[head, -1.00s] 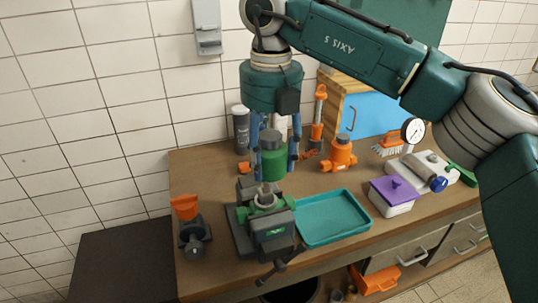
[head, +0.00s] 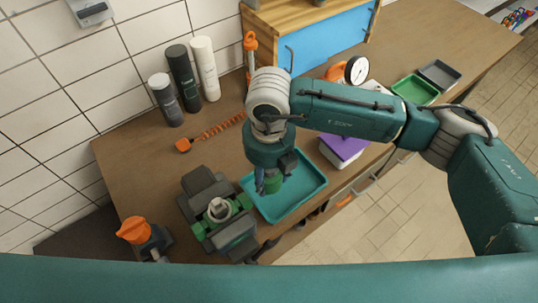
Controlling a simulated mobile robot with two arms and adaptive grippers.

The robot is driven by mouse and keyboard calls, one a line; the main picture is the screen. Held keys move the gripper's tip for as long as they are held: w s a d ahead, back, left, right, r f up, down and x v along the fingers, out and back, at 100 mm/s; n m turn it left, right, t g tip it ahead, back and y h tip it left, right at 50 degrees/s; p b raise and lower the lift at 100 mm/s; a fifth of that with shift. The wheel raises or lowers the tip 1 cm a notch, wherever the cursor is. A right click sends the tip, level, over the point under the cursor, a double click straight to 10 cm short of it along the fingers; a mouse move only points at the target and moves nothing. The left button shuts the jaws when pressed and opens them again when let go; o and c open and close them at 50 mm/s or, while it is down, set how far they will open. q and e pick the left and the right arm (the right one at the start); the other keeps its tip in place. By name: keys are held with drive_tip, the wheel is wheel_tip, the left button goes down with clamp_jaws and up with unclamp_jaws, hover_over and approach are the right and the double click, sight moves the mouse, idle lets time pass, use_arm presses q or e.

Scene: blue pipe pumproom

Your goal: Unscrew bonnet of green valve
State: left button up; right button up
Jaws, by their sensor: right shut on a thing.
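My right gripper (head: 270,187) points down over the teal tray (head: 309,200). It is shut on the green valve bonnet (head: 274,184), which is partly hidden by the gripper and wrist. I cannot tell whether the bonnet touches the tray floor. The green valve body (head: 219,210) is clamped in the dark vise (head: 199,180), left of the tray. Its round top opening faces up, with the bonnet apart from it. My left gripper is out of view.
An orange-topped fitting (head: 134,229) stands at the near left. Black and white canisters (head: 183,78) stand by the wall. A purple-lidded box (head: 345,148) sits right of the tray. A blue-doored cabinet (head: 325,42) and a green tray (head: 415,89) are farther back.

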sight(268, 195)
drive_tip(key=shift+s+f+b, duration=0.15)
drive_tip(key=shift+f+b, duration=0.15)
drive_tip(key=shift+f, duration=0.35)
wheel_tip(268, 195, down, 5)
drive_tip(key=b, duration=0.3)
drive_tip(key=shift+f+b, duration=0.5)
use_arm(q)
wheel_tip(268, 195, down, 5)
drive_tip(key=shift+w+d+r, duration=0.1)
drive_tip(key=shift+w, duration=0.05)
use_arm(e)
drive_tip(key=o, duration=1.3)
drive_tip(key=shift+c, duration=0.2)
drive_tip(key=shift+o, duration=0.5)
drive_tip(key=o, duration=0.4)
